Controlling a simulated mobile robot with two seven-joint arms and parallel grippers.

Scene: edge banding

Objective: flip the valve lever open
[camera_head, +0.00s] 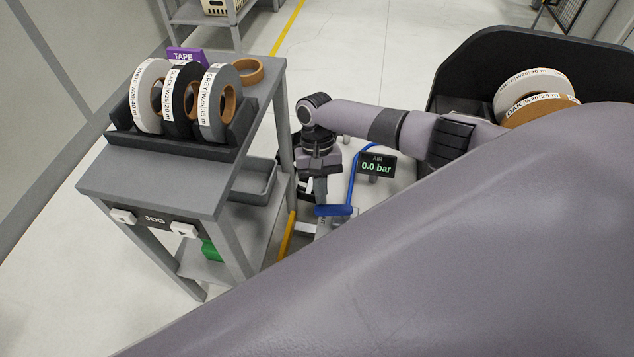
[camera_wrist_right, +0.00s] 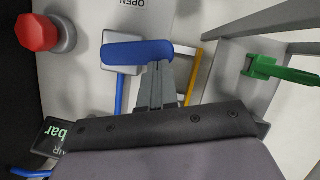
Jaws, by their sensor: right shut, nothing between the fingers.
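The blue valve lever (camera_head: 333,210) sits on a pale panel low beside the cart. In the right wrist view the lever (camera_wrist_right: 138,51) lies crosswise over a square grey valve body (camera_wrist_right: 122,68), below an OPEN label (camera_wrist_right: 132,3). My right gripper (camera_head: 320,196) points down at the lever. Its fingers (camera_wrist_right: 160,68) are shut, empty, and at the lever's near edge, close to its right part; I cannot tell whether they touch it. The air display (camera_head: 376,167) reads 0.0 bar. My left gripper is not in view.
A grey cart (camera_head: 150,178) at left carries tape rolls in a black rack (camera_head: 185,145). A red knob (camera_wrist_right: 37,32) and a green object (camera_wrist_right: 285,72) flank the lever in the wrist view. A blue hose (camera_head: 354,172) runs by the display.

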